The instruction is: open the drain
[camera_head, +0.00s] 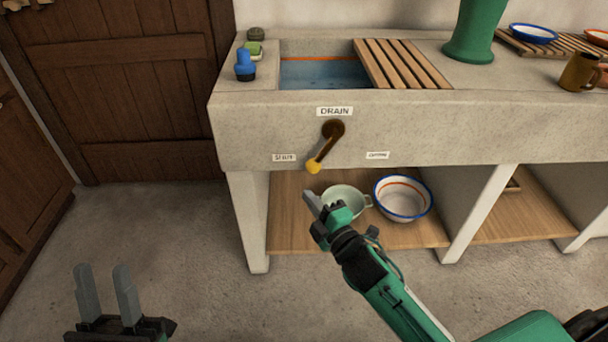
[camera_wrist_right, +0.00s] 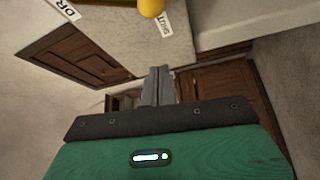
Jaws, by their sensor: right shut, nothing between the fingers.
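The drain lever (camera_head: 325,148) is on the front of the stone sink, under a "DRAIN" label (camera_head: 334,111). It has a dark round pivot and a yellow knob (camera_head: 313,166) at its lower end, tilted down to the left toward the "SHUT" label (camera_head: 284,157). Another label (camera_head: 377,155) is on the right. My right gripper (camera_head: 311,200) is shut and empty, just below the knob and apart from it in the head view. The knob also shows at the top of the right wrist view (camera_wrist_right: 151,7). My left gripper (camera_head: 104,280) is open and empty at the lower left.
The sink basin (camera_head: 322,72) holds water, with a wooden slatted rack (camera_head: 400,62) beside it. A blue-capped bottle (camera_head: 245,64) stands on the left rim. Bowls (camera_head: 403,199) sit on the shelf below. The floor at left is clear.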

